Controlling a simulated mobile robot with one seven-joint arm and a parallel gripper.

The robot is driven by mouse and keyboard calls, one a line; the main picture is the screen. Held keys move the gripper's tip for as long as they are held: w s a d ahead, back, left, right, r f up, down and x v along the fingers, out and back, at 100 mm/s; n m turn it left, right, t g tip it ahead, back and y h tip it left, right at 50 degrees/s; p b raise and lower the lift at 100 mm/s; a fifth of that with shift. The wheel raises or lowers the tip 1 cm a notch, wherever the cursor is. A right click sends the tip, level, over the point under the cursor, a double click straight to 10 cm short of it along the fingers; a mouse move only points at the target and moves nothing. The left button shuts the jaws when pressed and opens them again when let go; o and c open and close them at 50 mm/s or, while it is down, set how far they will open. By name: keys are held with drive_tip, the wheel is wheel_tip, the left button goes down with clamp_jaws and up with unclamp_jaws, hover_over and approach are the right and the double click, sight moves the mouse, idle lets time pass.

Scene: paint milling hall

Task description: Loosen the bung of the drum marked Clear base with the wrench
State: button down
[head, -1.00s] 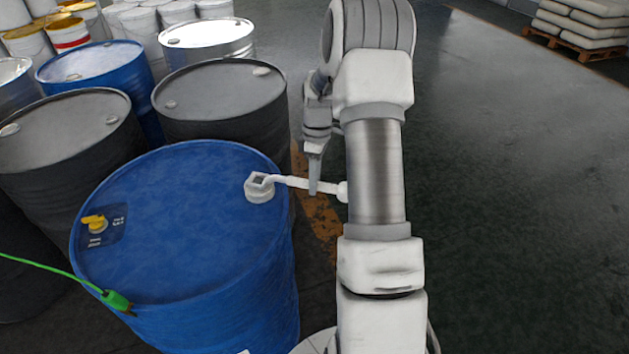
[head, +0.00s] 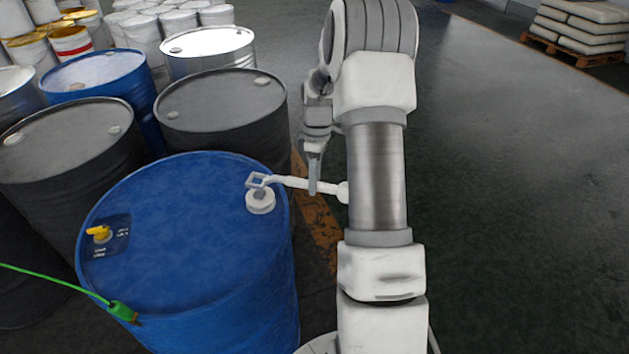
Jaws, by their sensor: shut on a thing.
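The wrench (head: 295,183) is a pale bar with a square open head. My gripper (head: 314,188) is shut on its handle, to the right of the blue drum (head: 190,240). The white round bung (head: 260,201) sits at the right of the drum's top. The wrench head shows just above and behind the bung in the picture and looks clear of it, raised a little. I cannot tell the exact gap. A dark label with white print lies at the left of the lid by a yellow tap; its words are too small to read.
A green clamp (head: 122,312) with a green cable grips the drum's front left rim. Grey drums (head: 215,100) and another blue drum (head: 95,68) stand close behind and left. The floor at right is open, with a pallet of sacks (head: 583,28) far back.

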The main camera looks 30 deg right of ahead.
drive_tip(key=shift+r+p, duration=1.75)
drive_tip(key=shift+r, duration=0.85)
drive_tip(key=shift+f, duration=0.1)
